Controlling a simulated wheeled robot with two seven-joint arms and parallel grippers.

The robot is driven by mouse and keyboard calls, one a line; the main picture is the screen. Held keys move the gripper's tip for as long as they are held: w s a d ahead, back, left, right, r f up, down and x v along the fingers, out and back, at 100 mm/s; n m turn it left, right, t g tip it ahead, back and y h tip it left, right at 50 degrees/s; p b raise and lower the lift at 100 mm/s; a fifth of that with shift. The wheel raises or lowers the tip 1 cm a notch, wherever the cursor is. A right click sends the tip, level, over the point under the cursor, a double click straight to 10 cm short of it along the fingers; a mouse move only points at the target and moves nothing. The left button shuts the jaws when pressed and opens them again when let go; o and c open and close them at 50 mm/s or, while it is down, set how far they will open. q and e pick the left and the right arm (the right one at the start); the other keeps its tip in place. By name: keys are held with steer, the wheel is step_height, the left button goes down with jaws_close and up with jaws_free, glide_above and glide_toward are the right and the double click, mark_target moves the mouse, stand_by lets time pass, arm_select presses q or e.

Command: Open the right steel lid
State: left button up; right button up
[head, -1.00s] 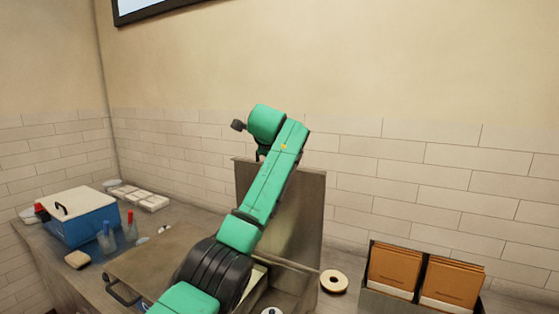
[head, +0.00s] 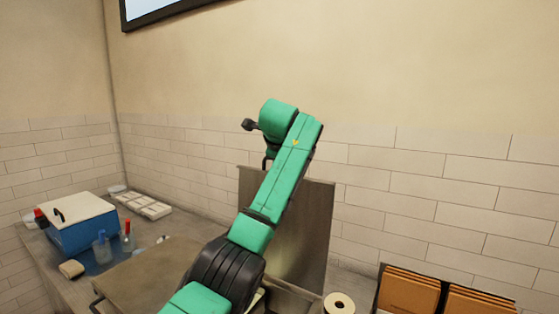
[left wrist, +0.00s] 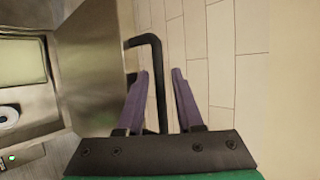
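The right steel lid (head: 306,230) stands raised, near upright, behind my left arm in the head view. In the left wrist view the lid (left wrist: 92,60) shows on the left, with its black bar handle (left wrist: 156,85) between my gripper fingers. My left gripper (left wrist: 161,75) is open around the handle, with gaps beside the bar. The left steel lid (head: 150,275) lies flat at the lower left. My right gripper is out of view.
A blue box with a white lid (head: 75,225), red-capped bottles (head: 127,236), a sponge (head: 71,269) and a white tray (head: 145,206) are at the left. A ring-shaped roll (head: 339,304) and a holder with brown folders (head: 408,294) are at right. A tiled wall (head: 430,190) stands close behind the lid.

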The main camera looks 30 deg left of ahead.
arm_select(q)
steer(key=shift+s+d+r+b, duration=0.1)
steer(key=shift+s+d+b, duration=0.1)
steer(key=shift+s+b, duration=0.2)
steer(key=b+v, duration=0.4)
steer(key=v, duration=0.9)
steer(key=shift+r, duration=0.35)
steer(key=shift+d, duration=0.15)
steer(key=shift+s, duration=0.1)
